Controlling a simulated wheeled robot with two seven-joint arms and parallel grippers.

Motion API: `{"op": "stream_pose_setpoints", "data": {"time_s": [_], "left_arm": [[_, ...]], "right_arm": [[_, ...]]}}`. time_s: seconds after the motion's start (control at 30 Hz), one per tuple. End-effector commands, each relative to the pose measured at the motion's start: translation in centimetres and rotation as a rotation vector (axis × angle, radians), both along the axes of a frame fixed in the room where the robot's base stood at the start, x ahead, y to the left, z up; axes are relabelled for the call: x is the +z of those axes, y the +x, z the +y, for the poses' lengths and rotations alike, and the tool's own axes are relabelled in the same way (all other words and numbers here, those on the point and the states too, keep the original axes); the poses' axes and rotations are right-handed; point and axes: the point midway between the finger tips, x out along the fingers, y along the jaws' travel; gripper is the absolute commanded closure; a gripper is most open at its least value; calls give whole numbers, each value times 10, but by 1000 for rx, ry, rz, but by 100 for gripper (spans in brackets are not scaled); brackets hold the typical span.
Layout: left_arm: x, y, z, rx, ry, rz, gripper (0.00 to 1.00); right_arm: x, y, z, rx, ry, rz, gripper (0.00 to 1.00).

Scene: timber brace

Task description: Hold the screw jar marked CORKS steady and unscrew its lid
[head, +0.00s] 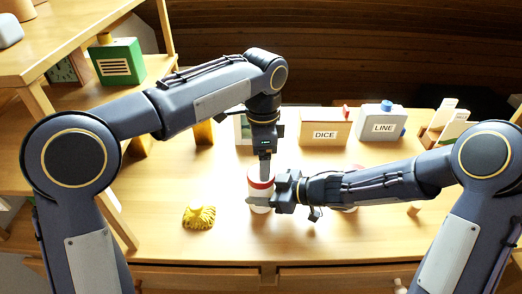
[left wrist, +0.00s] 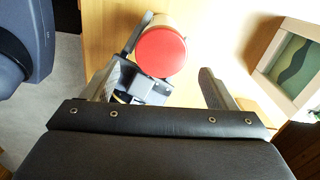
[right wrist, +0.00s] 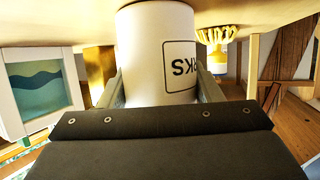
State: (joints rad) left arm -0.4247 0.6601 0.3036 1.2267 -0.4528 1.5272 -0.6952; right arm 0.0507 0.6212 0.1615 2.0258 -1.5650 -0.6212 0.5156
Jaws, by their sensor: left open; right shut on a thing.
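The white jar (head: 259,191) with a red lid stands upright on the table in the head view. Its label, partly readable as "KS", shows upside down in the right wrist view (right wrist: 157,50). My right gripper (head: 277,196) is shut on the jar's body from the right, one finger on each side. My left gripper (head: 264,168) points down above the lid and is open. In the left wrist view the round red lid (left wrist: 160,52) lies beyond and between the open fingers, apart from them as far as I can tell. The left gripper hides part of the lid in the head view.
A DICE box (head: 325,128) and a LINE canister (head: 381,124) stand at the back. A yellow tufted thing (head: 199,214) lies left of the jar. A framed picture (left wrist: 290,62) stands behind. Something white and red is mostly hidden behind my right forearm. The front table strip is clear.

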Motion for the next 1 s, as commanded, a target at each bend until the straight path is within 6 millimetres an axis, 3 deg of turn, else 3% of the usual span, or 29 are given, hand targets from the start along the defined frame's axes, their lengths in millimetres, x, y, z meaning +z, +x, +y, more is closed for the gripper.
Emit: {"op": "stream_pose_setpoints", "data": {"time_s": [0.2, 0.4, 0.57, 1.0], "left_arm": [[14, 1, 0, -499, -3, 2, 20], [25, 1, 2, -807, -5, 0, 20], [22, 1, 3, -892, -6, 1, 20], [-39, 1, 3, -895, -5, 1, 20]], "right_arm": [[0, 0, 0, 0, 1, 0, 100], [0, 0, 0, 0, 1, 0, 100], [0, 0, 0, 0, 1, 0, 100], [0, 0, 0, 0, 1, 0, 100]]}}
